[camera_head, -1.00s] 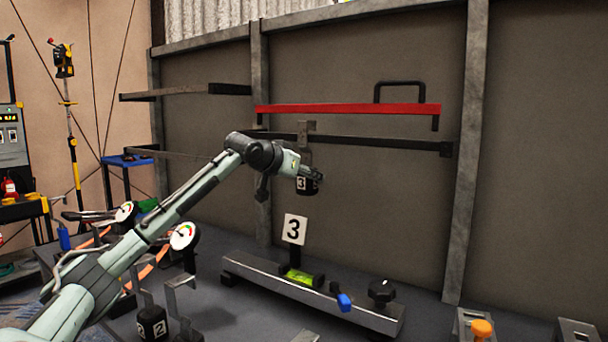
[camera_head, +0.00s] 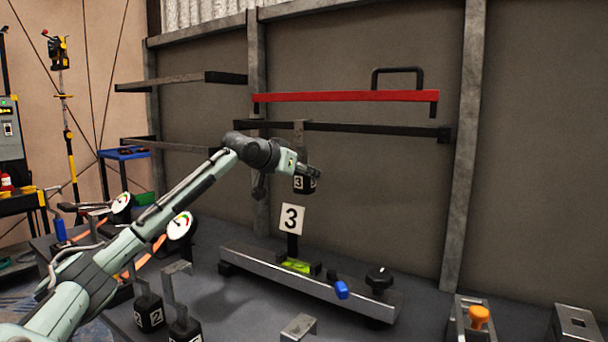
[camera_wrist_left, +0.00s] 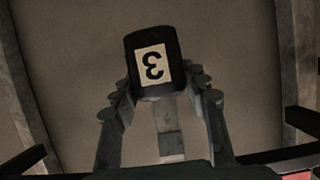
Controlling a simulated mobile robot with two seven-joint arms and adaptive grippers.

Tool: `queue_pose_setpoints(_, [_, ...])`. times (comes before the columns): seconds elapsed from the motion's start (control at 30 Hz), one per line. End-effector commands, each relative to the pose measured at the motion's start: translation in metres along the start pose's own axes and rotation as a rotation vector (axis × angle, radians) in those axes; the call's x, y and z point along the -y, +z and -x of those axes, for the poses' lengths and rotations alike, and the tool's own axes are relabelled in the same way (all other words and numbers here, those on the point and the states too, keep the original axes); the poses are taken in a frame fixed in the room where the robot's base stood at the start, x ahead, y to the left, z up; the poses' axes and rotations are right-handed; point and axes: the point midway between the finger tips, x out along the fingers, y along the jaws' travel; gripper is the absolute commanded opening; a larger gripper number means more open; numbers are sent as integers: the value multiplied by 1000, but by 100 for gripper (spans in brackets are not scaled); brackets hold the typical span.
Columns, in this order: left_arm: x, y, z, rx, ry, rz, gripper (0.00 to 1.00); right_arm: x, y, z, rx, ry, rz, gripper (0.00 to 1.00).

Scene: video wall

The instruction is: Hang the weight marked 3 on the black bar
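The weight marked 3 (camera_head: 304,184) is a small black block with a white label, hanging from a flat metal hook (camera_head: 299,135). The hook's upper end overlaps the black bar (camera_head: 375,130) in the head view; whether it rests on the bar cannot be told. My left gripper (camera_head: 314,173) is at the weight. In the left wrist view its fingers (camera_wrist_left: 161,88) close on both sides of the weight (camera_wrist_left: 152,62), whose label appears upside down. The hook strap (camera_wrist_left: 170,130) shows between the fingers. My right gripper is not in view.
A red bar (camera_head: 345,96) with a black handle is just above the black bar. Other weights (camera_head: 149,313) stand at the lower left. Wall posts (camera_head: 464,150) flank the bars.

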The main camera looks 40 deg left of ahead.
Motion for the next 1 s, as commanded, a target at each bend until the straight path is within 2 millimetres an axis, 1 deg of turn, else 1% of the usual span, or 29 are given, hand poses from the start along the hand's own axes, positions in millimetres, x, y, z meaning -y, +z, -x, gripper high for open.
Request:
queue_pose_setpoints(0.03, [0, -3, 2, -6, -1, 0, 51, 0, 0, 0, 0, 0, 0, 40])
queue_pose_setpoints(0.17, [0, -2, 1, -2, -1, 0, 67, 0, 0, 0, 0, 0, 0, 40])
queue_pose_setpoints(0.37, [0, 0, 0, 1, 0, 0, 67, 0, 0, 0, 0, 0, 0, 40])
queue_pose_setpoints(0.4, [0, 5, -2, 12, 0, 0, 67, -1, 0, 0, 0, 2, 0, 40])
queue_pose_setpoints(0.53, [0, 4, 3, 9, -1, -2, 67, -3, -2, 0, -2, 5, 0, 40])
queue_pose_setpoints(0.67, [1, 3, 21, 7, -3, -4, 67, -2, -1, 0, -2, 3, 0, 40])
queue_pose_setpoints(0.8, [0, 3, 52, 8, -5, -10, 67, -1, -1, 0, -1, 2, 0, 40])
queue_pose_setpoints(0.9, [2, 3, 70, 8, -6, -8, 67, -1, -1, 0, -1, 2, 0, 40])
queue_pose_setpoints(0.93, [0, 3, 75, 9, -4, -9, 67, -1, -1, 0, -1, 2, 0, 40])
queue_pose_setpoints(1.0, [3, 4, 79, 8, -5, 0, 67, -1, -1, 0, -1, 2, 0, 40])
